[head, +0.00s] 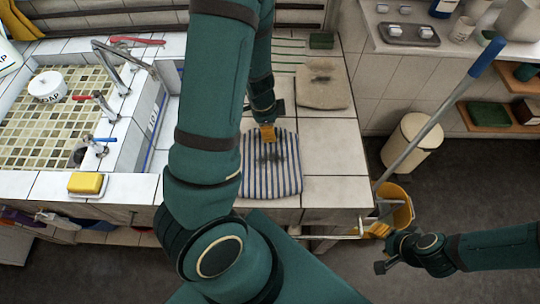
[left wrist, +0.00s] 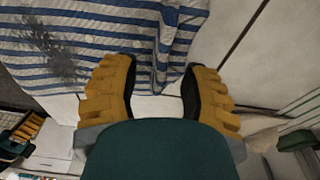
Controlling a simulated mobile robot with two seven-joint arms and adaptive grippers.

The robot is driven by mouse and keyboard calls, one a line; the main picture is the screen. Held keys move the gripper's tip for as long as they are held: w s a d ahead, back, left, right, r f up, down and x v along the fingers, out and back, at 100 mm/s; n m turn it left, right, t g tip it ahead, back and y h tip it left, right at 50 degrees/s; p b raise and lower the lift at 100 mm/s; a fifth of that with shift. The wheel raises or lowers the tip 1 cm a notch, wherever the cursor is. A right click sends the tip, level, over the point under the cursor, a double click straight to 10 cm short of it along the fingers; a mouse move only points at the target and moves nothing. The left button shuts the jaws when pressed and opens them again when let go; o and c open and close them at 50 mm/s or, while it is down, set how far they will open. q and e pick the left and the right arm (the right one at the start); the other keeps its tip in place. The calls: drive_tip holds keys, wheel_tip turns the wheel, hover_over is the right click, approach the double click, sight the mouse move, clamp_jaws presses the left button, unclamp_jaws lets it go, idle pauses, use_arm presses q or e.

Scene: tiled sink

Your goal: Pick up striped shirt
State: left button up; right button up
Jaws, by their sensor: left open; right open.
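The striped shirt (head: 272,176), white with blue stripes and a dark grey stain, lies flat on the tiled counter. In the left wrist view the shirt (left wrist: 90,50) fills the upper left. My left gripper (head: 267,132) is at the shirt's far edge, partly hidden by its own arm. In the left wrist view its yellow fingers (left wrist: 157,72) are apart, with the shirt's bunched edge around and between the tips; I cannot tell if they touch it. My right gripper (head: 379,248) is open, low at the right, away from the shirt.
A beige stained cloth (head: 323,84) lies behind the shirt. A tiled sink (head: 50,120) with taps and a yellow sponge (head: 87,183) is at left. A mop handle (head: 440,115) leans over a yellow bucket (head: 398,205) beside the counter, near a cream bin (head: 410,145).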

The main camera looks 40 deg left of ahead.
use_arm(q)
drive_tip(key=shift+f, duration=0.15)
clamp_jaws()
idle(0.4)
